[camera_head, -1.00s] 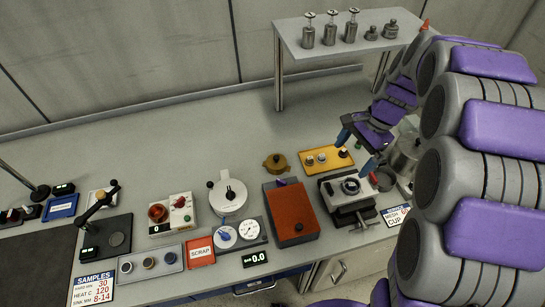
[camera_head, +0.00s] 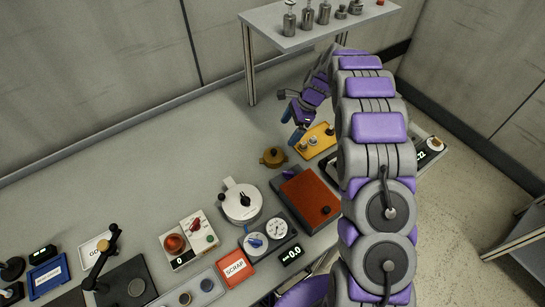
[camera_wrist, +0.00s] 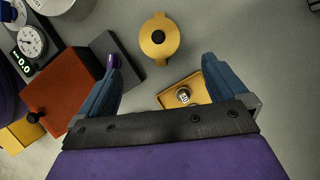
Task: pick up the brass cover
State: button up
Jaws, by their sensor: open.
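The brass cover (camera_head: 273,157) is a round, flat disc with small side lugs and a central knob. It lies on the bench, left of the yellow tray and behind the orange-red box. In the wrist view the brass cover (camera_wrist: 159,39) sits near the top middle, beyond the fingertips and roughly centred between them. My gripper (camera_wrist: 161,61) is open, with blue fingers spread wide and nothing between them. In the head view my gripper (camera_head: 292,124) is above the bench, just behind and right of the cover, and the cover is unobstructed.
The orange-red box (camera_head: 311,199) with a purple lever stands close to the cover. A yellow tray (camera_head: 323,139) with small metal pieces lies to its right. A white round pot (camera_head: 242,203) and gauges (camera_head: 277,230) stand to the front left. The bench behind the cover is clear.

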jog(key=b, duration=0.1)
send_over(273, 155)
jog(key=w+d, duration=0.1)
jog(key=d, duration=0.1)
jog(key=f, duration=0.7)
jog(key=shift+d+f, duration=0.2)
jog(key=shift+f, duration=0.75)
jog(key=b+x, duration=0.1)
jog(key=x, duration=0.4)
jog(key=shift+a+f, duration=0.2)
jog(key=shift+d, duration=0.1)
jog(key=shift+d+r, duration=0.1)
jog(key=shift+c, duration=0.8)
jog(key=c, duration=0.9)
jog(key=shift+o, duration=0.2)
